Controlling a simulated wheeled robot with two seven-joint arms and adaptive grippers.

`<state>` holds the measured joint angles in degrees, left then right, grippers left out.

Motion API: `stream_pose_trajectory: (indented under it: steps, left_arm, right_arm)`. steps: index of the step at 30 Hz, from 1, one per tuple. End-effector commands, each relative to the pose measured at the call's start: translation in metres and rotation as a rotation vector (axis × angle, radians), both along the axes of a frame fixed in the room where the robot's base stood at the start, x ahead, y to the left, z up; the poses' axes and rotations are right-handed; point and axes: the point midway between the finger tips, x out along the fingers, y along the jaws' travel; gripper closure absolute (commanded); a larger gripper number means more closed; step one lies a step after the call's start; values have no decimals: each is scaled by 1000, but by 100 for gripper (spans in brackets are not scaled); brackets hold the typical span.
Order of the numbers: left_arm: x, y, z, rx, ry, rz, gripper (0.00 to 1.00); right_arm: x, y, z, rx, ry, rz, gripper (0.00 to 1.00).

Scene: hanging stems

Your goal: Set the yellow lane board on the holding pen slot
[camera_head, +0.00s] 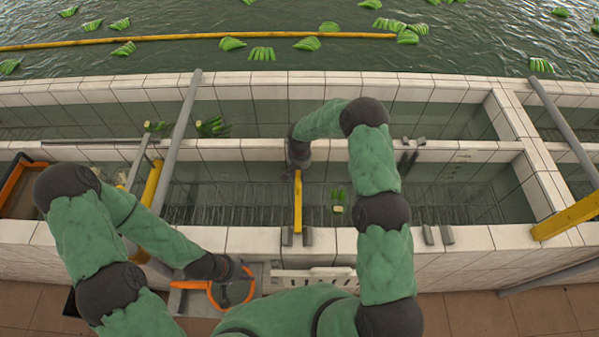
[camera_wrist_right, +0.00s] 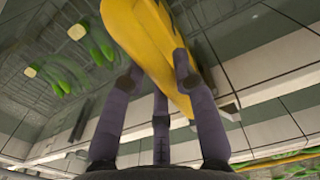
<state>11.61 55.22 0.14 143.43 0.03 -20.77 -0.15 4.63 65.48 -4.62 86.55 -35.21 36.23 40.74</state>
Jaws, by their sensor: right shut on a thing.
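My right gripper (camera_head: 299,160) is shut on the yellow lane board (camera_head: 298,203), by its far end over the middle wall. The board also fills the space between the fingers in the right wrist view (camera_wrist_right: 150,45). In the head view the board points toward the front wall, its near end by a pair of grey brackets (camera_head: 287,237) that form a slot. I cannot tell whether the board rests in it. My left gripper (camera_head: 222,268) is at an orange wheel (camera_head: 232,288) below the front wall; its fingers are not clear.
Another grey bracket pair (camera_head: 428,235) stands empty to the right. Other yellow boards lie at left (camera_head: 152,183) and right (camera_head: 567,218). A green banana bunch (camera_head: 338,200) floats right of the held board. Grey rails (camera_head: 178,140) cross the left channels. An orange-rimmed crate (camera_head: 20,185) is far left.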

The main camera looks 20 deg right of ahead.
Motion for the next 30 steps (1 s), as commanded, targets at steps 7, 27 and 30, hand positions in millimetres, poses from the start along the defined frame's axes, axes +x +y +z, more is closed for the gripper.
stream_pose_trajectory:
  steps: [7,27,30]
  left_arm:
    - [0,0,-4,0,0,0,60]
    - [0,0,-8,0,0,0,60]
    - [0,0,-8,0,0,0,60]
  right_arm:
    - [1,0,-2,-1,-2,0,100]
    - [1,0,-6,0,-1,0,44]
    - [0,0,-6,0,-1,0,44]
